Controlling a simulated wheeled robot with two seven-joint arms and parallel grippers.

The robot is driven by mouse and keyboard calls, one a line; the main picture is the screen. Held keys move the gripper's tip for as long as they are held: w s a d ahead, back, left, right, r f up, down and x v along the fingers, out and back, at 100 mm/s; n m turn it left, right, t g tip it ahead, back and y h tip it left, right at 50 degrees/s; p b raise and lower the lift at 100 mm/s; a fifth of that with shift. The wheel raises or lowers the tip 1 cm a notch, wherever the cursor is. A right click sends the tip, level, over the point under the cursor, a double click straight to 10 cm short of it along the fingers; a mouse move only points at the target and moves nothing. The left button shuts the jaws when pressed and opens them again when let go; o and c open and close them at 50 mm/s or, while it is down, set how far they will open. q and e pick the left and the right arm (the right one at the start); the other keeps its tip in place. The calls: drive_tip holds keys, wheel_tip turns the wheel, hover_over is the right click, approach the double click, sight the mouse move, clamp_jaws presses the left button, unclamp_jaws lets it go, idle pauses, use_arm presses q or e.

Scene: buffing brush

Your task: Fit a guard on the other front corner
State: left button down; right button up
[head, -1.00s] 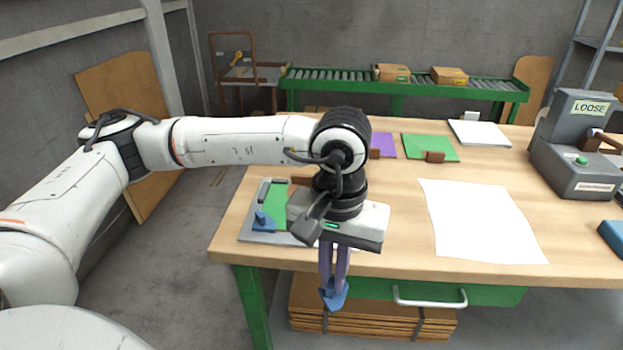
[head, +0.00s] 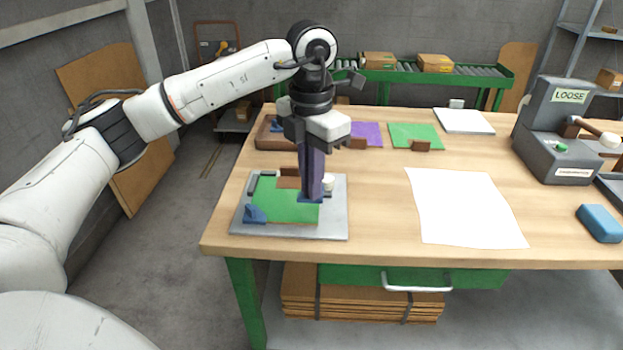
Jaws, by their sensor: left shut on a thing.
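A green panel (head: 283,207) lies on a grey fixture plate (head: 334,224) at the left front of the bench. A blue corner guard (head: 254,214) sits at its front left corner. My left gripper (head: 312,192) points straight down above the panel's right front side, shut on a second blue guard (head: 309,200). This guard is near the front right corner; I cannot tell whether it touches the panel. The fingers hide part of the panel and plate behind them. My right gripper is not in view.
Behind the fixture is a brown tray (head: 267,143) with a blue piece inside. A purple panel (head: 368,134), another green panel (head: 416,134) and a white sheet (head: 465,205) lie right of it. A grey machine labelled LOOSE (head: 556,140) and a blue block (head: 600,223) are further right.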

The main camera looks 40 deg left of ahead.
use_arm(q)
drive_tip(key=shift+f+b, duration=1.9)
drive_tip(key=shift+f, duration=0.9)
drive_tip(key=shift+f, duration=0.4)
drive_tip(key=shift+f, duration=0.2)
idle(0.6)
drive_tip(key=shift+w+a, duration=0.1)
drive_tip(key=shift+a, duration=0.1)
idle(0.5)
idle(0.3)
